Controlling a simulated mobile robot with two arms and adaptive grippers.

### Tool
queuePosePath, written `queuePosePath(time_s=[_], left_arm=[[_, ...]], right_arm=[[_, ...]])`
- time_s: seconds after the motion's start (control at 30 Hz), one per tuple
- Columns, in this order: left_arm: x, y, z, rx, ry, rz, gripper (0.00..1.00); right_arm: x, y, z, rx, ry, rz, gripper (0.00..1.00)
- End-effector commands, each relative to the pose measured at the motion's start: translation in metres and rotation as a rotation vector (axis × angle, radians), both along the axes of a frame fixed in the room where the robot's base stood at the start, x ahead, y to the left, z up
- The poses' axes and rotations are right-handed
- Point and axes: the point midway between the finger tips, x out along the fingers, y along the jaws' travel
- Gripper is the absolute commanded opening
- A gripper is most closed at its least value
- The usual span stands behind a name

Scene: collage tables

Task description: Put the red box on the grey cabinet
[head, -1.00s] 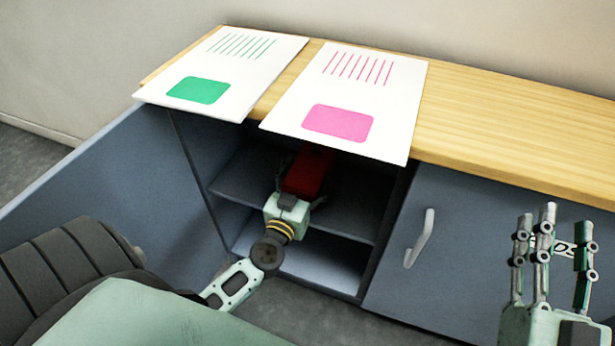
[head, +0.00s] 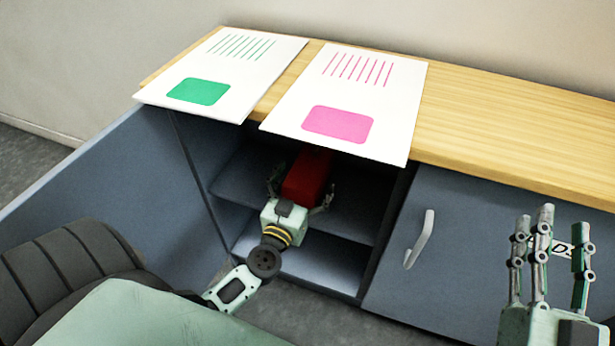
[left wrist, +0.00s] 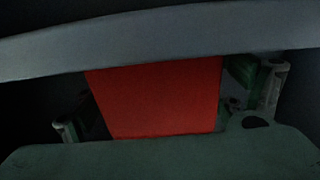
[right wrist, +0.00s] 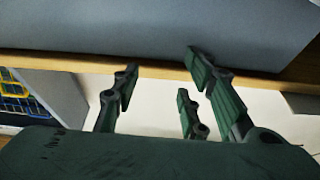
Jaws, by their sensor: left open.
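The red box (head: 308,175) is inside the open compartment of the grey cabinet (head: 480,240), at the level of its inner shelf (head: 345,217). My left gripper (head: 301,190) is inside the compartment with its fingers spread open, one on each side of the box. In the left wrist view the red box (left wrist: 155,98) fills the space between the fingers, below a grey edge. I cannot tell whether the fingers touch it. The back of the box is hidden under the top. My right gripper (head: 550,245) is empty, fingers apart, in front of the closed right door.
The wooden top (head: 480,115) carries two white sheets, one with green print (head: 225,70) and one with pink print (head: 350,95), overhanging the front edge. The top is clear to their right. The left door (head: 110,185) stands open. A handle (head: 420,238) sticks out of the right door.

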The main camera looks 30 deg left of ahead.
Motion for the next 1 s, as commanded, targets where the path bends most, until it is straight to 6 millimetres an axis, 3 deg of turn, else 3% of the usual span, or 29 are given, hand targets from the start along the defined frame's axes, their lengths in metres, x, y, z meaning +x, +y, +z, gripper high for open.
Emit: queuePosePath(time_s=[0.3, 0.5, 1.0], left_arm=[[-0.069, -0.016, 0.0, 0.001, 0.004, -0.002, 0.9], [-0.096, -0.022, 0.0, 0.001, 0.002, -0.002, 0.9], [-0.102, -0.028, 0.005, -0.002, -0.009, -0.013, 0.9]], right_arm=[[0.006, -0.003, -0.03, -0.041, 0.153, -0.01, 0.4], [0.008, -0.004, -0.044, -0.058, 0.215, -0.014, 0.4], [0.008, -0.005, -0.048, -0.063, 0.236, -0.015, 0.4]])
